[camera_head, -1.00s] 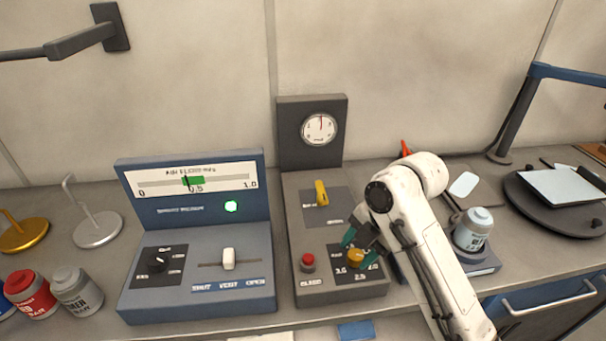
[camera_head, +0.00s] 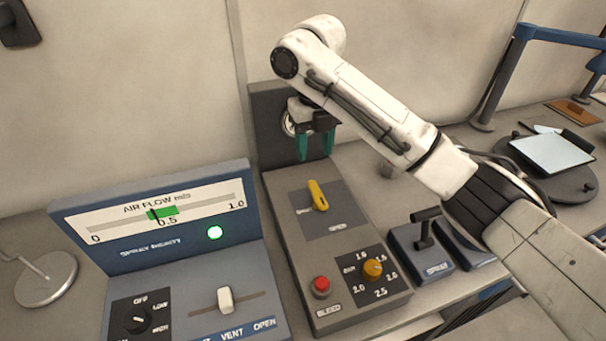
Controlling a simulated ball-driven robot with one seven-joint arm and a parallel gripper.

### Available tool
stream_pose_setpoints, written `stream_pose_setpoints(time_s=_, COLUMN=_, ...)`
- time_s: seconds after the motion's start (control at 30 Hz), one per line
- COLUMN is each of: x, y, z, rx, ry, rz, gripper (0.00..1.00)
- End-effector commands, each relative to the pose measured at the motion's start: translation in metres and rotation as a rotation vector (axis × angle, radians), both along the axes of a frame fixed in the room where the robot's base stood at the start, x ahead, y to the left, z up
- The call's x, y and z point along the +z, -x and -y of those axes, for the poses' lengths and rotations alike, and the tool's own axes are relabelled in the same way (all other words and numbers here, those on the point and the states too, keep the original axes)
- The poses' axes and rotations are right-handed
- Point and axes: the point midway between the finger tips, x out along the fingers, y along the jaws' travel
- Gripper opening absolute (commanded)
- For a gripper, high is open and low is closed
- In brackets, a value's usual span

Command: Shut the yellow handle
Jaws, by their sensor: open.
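The yellow handle (camera_head: 317,195) is a short lever on a dark plate on the grey control box. It tilts slightly, its upper end leaning left. The word OPEN shows below it; a label to its left is partly hidden and hard to read. My gripper (camera_head: 316,157) points down above and behind the handle, in front of the gauge panel. Its two teal fingers are apart with nothing between them, and they do not touch the handle. My gripper hides most of the round gauge (camera_head: 288,124).
The box also carries a red button (camera_head: 320,286) and an orange knob (camera_head: 372,269). A blue air flow console (camera_head: 190,275) stands left. A blue block with a black lever (camera_head: 424,230) stands right. My arm crosses the right side.

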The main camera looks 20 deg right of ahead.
Motion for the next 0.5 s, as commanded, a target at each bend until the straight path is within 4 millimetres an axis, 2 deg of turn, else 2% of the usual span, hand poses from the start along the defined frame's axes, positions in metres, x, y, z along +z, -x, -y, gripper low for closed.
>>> stream_pose_setpoints(time_s=0.23, x=-0.045, y=0.002, z=-0.001, rx=-0.001, ry=-0.002, rz=-0.005, gripper=0.49)
stream_pose_setpoints(time_s=0.5, x=-0.084, y=0.001, z=0.0, rx=-0.003, ry=0.001, rz=-0.002, gripper=0.49)
